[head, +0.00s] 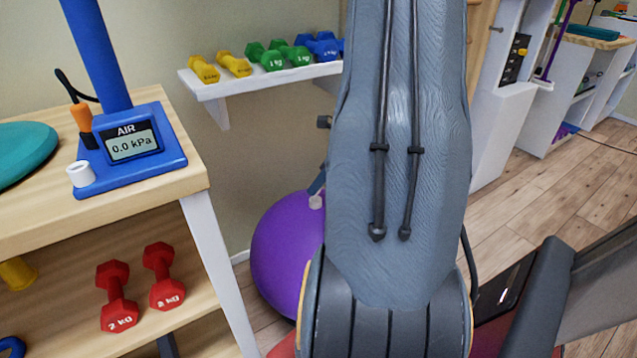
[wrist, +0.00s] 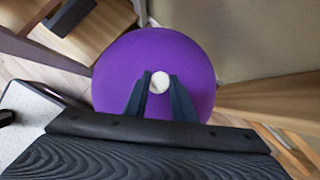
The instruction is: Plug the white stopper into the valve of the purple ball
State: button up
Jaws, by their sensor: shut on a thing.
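The purple ball (head: 285,245) sits on the floor between the wooden bench and my arm in the head view, partly hidden by my arm. It fills the middle of the wrist view (wrist: 125,75). The white stopper (wrist: 160,82) is between the fingertips of my gripper (wrist: 159,90), which is shut on it. In the head view the stopper (head: 316,202) shows as a small pale piece at the top of the ball, below a fingertip. The valve is hidden, and I cannot tell whether the stopper touches it.
A blue air pump (head: 125,150) reading 0.0 kPa stands on the wooden bench (head: 190,180) at left. Red dumbbells (head: 166,277) lie on its lower shelf. A wall shelf (head: 225,88) holds yellow, green and blue dumbbells. Wood floor (head: 510,220) is open at right.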

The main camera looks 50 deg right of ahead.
jog(key=shift+f+b, duration=0.85)
jog(key=shift+f, duration=0.5)
dwell(0.6)
jog(key=o, duration=1.1)
jog(key=shift+c, duration=0.2)
jog(key=shift+o, duration=0.2)
jog(key=shift+r+p, duration=3.55)
jog(key=shift+s, duration=0.15)
